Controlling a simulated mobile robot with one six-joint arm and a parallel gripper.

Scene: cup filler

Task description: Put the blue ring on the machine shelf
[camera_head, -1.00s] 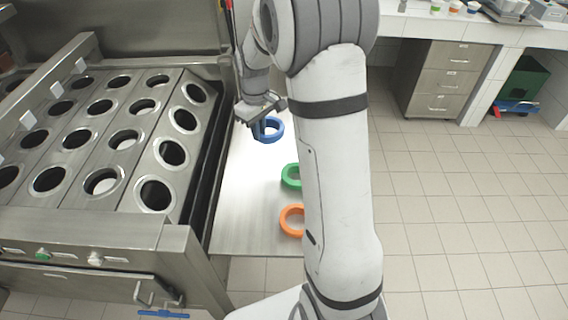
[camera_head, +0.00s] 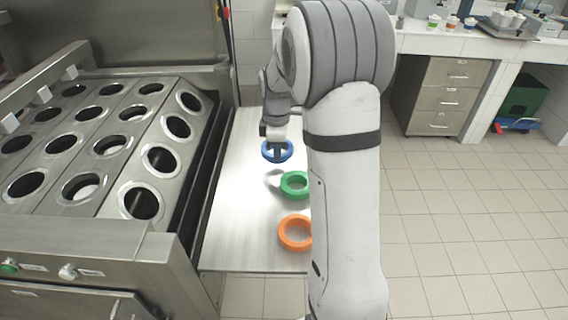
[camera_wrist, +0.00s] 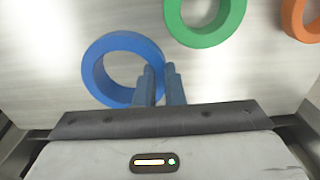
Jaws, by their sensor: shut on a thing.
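The blue ring (camera_head: 268,157) is over the far part of the flat metal shelf (camera_head: 232,220) beside the machine. It also shows in the wrist view (camera_wrist: 92,68), lying flat. My gripper (camera_head: 278,148) points down at the ring. In the wrist view my two fingers (camera_wrist: 161,78) are close together at the right side of the ring, with the ring's wall between them. They are shut on it. I cannot tell whether the ring touches the shelf or hangs slightly above it.
A green ring (camera_head: 294,196) and an orange ring (camera_head: 283,232) lie nearer on the same shelf. The machine (camera_head: 150,240) with rows of round holes stands left of the shelf. A drawer cabinet (camera_head: 443,95) is under the counter at right. The shelf's left part is bare.

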